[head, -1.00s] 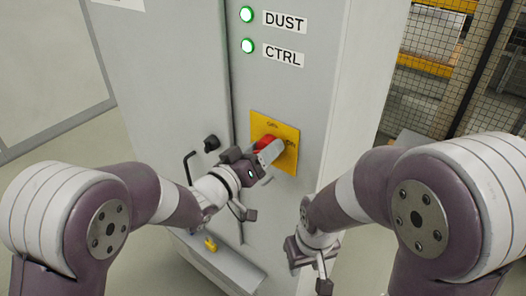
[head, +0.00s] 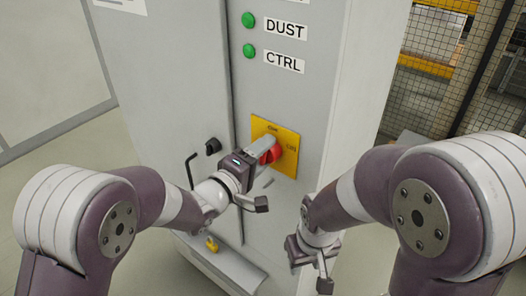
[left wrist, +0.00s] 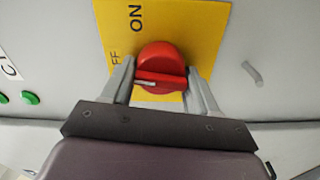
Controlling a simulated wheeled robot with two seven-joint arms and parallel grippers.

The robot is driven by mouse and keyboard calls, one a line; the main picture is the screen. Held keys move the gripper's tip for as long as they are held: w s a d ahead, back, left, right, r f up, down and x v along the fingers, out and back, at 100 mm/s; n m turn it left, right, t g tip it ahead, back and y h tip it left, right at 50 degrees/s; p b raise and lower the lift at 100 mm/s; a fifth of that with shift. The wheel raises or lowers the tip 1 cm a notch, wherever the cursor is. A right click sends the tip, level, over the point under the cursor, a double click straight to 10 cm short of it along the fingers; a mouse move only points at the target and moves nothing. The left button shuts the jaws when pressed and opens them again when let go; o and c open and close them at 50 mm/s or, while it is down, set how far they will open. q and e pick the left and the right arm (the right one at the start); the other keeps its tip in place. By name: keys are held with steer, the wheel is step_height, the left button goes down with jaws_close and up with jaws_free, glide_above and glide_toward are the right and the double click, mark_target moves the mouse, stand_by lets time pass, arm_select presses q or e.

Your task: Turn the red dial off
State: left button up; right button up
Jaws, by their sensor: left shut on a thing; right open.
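The red dial (head: 270,154) sits on a yellow plate (head: 285,134) on the grey cabinet's front. My left gripper (head: 262,152) is shut on the dial, its fingers covering part of it in the head view. In the left wrist view the dial (left wrist: 160,62) lies between the two fingers, its ridge running across from finger to finger, with a white mark near the ridge's left end. The "ON" label (left wrist: 135,18) is clear; the other label (left wrist: 114,57) is partly hidden, with "FF" showing. My right gripper (head: 312,268) is open and empty, low in front of the cabinet.
Two green lamps (head: 249,35), beside the DUST and CTRL labels, look unlit. A black bent handle (head: 190,168), a black knob (head: 212,146) and a yellow padlock (head: 211,244) are on the cabinet's front. A mesh fence (head: 420,105) stands behind at the right.

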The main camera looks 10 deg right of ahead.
arm_select(q)
steer(key=shift+r+n, duration=0.1)
steer(key=shift+n, duration=0.7)
steer(key=o, duration=1)
steer(key=shift+w+a, duration=0.1)
steer(key=shift+a+f, duration=0.1)
steer(key=shift+f, duration=0.1)
